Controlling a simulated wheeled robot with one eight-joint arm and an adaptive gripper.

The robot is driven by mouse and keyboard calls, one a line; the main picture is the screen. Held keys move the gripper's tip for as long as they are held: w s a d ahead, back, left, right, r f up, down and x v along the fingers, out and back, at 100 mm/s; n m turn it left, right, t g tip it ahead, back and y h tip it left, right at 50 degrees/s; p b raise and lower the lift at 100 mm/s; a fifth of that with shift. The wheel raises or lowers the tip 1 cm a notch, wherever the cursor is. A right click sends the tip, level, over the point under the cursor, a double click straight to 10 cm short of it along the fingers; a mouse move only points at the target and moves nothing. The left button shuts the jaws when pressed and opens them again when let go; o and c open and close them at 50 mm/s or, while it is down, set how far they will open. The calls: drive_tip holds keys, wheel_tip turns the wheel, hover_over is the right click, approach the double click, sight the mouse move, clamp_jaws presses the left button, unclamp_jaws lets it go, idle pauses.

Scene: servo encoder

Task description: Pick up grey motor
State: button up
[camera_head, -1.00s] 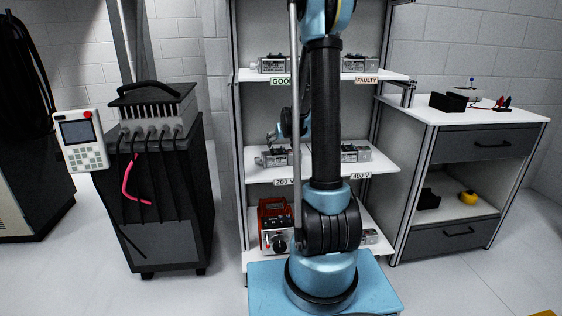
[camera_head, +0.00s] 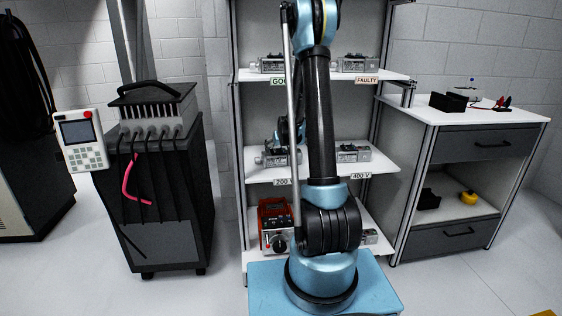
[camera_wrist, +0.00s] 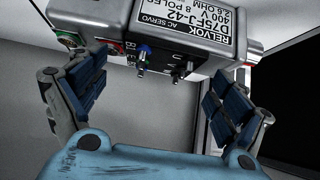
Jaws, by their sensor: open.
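A grey motor (camera_wrist: 205,45) fills the top of the wrist view. Its label reads RELVOK D75FJ-42, 400 V, AC servo, and it has a blue and dark connectors on its face. My gripper (camera_wrist: 155,85) is open, with its dark-padded fingers spread below and to either side of the motor; no grip on it shows. In the head view, grey motors stand on the shelves: top left (camera_head: 270,64), top right (camera_head: 355,63), middle left (camera_head: 278,156) and middle right (camera_head: 353,152). My arm hides the shelf middle and most of my gripper.
The shelf unit (camera_head: 388,160) carries GOOD, FAULTY, 200 V and 400 V labels. A red device (camera_head: 275,215) stands on the lower shelf. A dark cabinet (camera_head: 165,215) stands left and a workbench (camera_head: 425,110) right. The floor between cabinet and shelf is clear.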

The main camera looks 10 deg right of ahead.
drive_tip(key=shift+w+f, duration=0.15)
drive_tip(key=c, duration=1.6)
